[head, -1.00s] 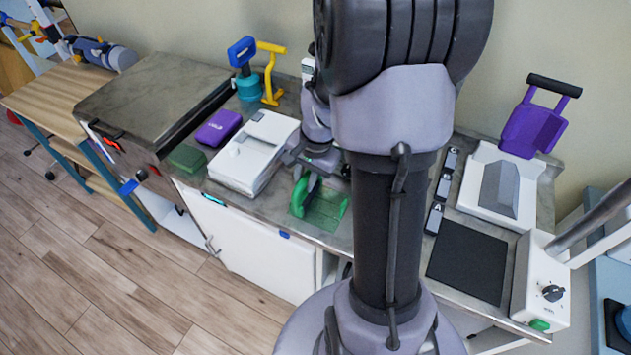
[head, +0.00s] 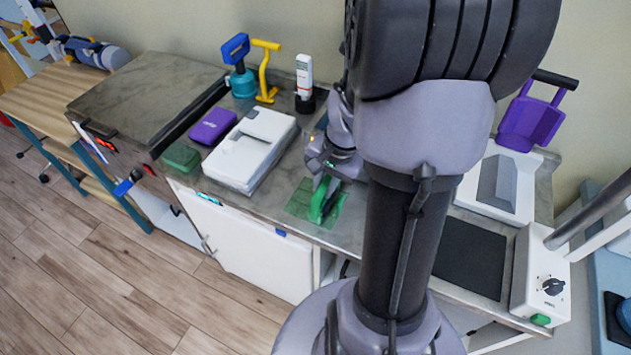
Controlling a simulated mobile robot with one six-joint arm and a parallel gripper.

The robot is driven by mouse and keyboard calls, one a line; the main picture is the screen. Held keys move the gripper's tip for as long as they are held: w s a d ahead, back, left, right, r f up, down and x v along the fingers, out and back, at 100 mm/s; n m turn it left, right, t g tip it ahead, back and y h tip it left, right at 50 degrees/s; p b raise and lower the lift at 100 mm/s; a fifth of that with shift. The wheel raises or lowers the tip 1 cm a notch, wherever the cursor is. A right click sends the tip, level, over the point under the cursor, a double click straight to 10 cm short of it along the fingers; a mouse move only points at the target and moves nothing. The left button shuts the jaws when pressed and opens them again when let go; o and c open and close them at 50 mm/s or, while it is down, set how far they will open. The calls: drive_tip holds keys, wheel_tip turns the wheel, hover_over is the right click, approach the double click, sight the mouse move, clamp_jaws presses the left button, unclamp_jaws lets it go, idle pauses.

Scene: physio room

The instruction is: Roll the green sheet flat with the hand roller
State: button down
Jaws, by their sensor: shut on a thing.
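The green sheet (head: 299,204) lies on the grey worktop near its front edge, and it looks thin and see-through. The green hand roller (head: 319,203) stands over the right part of the sheet. My gripper (head: 326,176) is above the roller, shut on its upper part. My arm hides part of the worktop to the right, and the fingertips are small and partly hidden. I cannot tell whether the roller presses on the sheet.
A white box-like device (head: 247,150), a purple case (head: 212,127) and a green block (head: 181,157) lie left of the sheet. A white handheld device (head: 304,78) stands behind. A black mat (head: 470,258) lies to the right. The worktop's front edge is close to the sheet.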

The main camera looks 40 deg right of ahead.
drive_tip(key=shift+w+a+p, duration=0.15)
drive_tip(key=shift+w+a, duration=0.3)
drive_tip(key=shift+w, duration=0.6)
drive_tip(key=shift+w+a+p, duration=0.1)
drive_tip(key=shift+w+a, duration=0.35)
drive_tip(key=shift+w, duration=0.65)
drive_tip(key=shift+w+a+p, duration=0.15)
drive_tip(key=shift+w+a, duration=0.3)
drive_tip(key=shift+w, duration=0.6)
drive_tip(key=shift+s+d+b, duration=0.2)
drive_tip(key=shift+s+d, duration=0.25)
drive_tip(key=shift+s, duration=0.65)
drive_tip(key=shift+s+d+b, duration=0.2)
drive_tip(key=shift+s+d, duration=0.25)
drive_tip(key=shift+s, duration=0.6)
drive_tip(key=shift+s+d+b, duration=0.2)
drive_tip(key=shift+s+d, duration=0.25)
drive_tip(key=shift+s, duration=0.65)
wheel_tip(320, 180, up, 8)
drive_tip(key=p, duration=0.7)
drive_tip(key=shift+r, duration=0.15)
